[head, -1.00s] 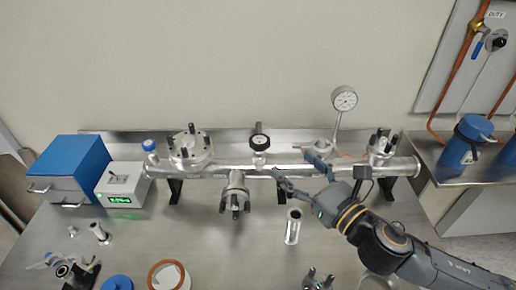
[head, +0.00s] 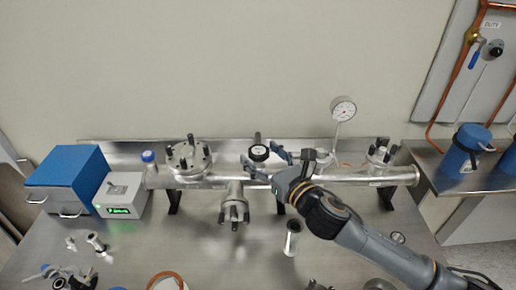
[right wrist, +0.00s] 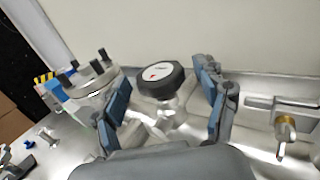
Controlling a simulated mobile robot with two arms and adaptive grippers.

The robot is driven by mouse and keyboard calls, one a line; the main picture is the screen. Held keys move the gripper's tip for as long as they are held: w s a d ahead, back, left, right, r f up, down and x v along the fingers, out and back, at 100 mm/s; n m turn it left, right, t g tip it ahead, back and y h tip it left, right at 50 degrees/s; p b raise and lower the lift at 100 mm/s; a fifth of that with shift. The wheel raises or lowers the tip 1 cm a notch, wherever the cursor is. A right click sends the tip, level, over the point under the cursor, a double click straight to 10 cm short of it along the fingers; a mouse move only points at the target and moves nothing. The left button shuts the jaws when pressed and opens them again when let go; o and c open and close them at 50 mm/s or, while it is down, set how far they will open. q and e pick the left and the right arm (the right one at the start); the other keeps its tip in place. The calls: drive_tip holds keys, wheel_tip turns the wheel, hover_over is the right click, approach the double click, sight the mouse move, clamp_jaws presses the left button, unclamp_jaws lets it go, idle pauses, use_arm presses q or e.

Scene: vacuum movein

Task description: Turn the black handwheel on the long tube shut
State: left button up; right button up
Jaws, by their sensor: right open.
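The long metal tube (head: 335,177) runs left to right across the bench on black supports. The black handwheel (head: 259,153) with a white face stands on top of the tube, near its middle. It also shows in the right wrist view (right wrist: 160,80), upright between my fingers and a little beyond them. My right gripper (head: 264,163) is open, with one finger on either side of the handwheel's line; I see no contact. It also shows in the right wrist view (right wrist: 167,105). My left gripper is not in view.
A flange with dark bolts (head: 187,156) sits left of the handwheel, and a bolted port (head: 234,204) points forward below it. A pressure gauge (head: 343,108) stands to the right. A blue box (head: 75,172) and a display unit (head: 121,196) are at left. Small fittings lie in front.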

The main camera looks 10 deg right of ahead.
drive_tip(key=shift+x, duration=0.85)
drive_tip(key=c, duration=1.2)
